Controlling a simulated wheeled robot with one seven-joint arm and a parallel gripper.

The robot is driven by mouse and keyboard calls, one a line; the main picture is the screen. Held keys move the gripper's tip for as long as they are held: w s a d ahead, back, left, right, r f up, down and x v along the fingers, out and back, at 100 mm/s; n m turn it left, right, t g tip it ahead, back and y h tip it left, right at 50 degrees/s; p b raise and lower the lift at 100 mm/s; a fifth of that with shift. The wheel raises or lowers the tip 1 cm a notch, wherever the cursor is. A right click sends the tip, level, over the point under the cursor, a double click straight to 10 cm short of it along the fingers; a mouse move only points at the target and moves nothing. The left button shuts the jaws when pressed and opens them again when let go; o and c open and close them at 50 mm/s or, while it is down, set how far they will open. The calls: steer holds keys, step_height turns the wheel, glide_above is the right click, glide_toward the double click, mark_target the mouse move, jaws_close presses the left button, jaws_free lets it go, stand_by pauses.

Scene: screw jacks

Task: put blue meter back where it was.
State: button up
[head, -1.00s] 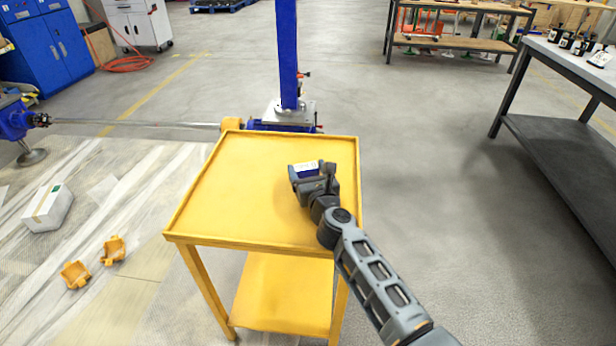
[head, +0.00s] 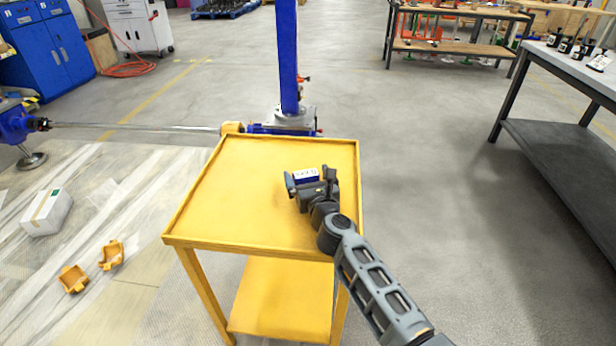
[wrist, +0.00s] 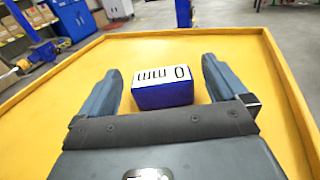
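The blue meter (wrist: 163,93) has a blue body and a white top face with dark digits. It appears to rest on the yellow cart's top (head: 250,170), and it also shows in the head view (head: 306,175). My gripper (wrist: 163,78) is open around it, with one finger on each side. Narrow gaps show between the meter and both fingers in the wrist view. In the head view my gripper (head: 311,182) is low over the right half of the cart top and hides part of the meter.
The cart top has a raised rim (head: 290,138) and is otherwise bare. A blue column (head: 288,60) stands behind the cart. A grey workbench (head: 580,75) with several small black-and-white items is at right. A white box (head: 47,211) and orange parts (head: 73,279) lie at left.

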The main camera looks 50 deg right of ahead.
steer(key=shift+r+p, duration=0.2)
steer(key=shift+p, duration=0.15)
steer(key=v, duration=0.8)
steer(key=p+v, duration=0.1)
steer(key=v, duration=0.3)
steer(key=shift+r, duration=0.3)
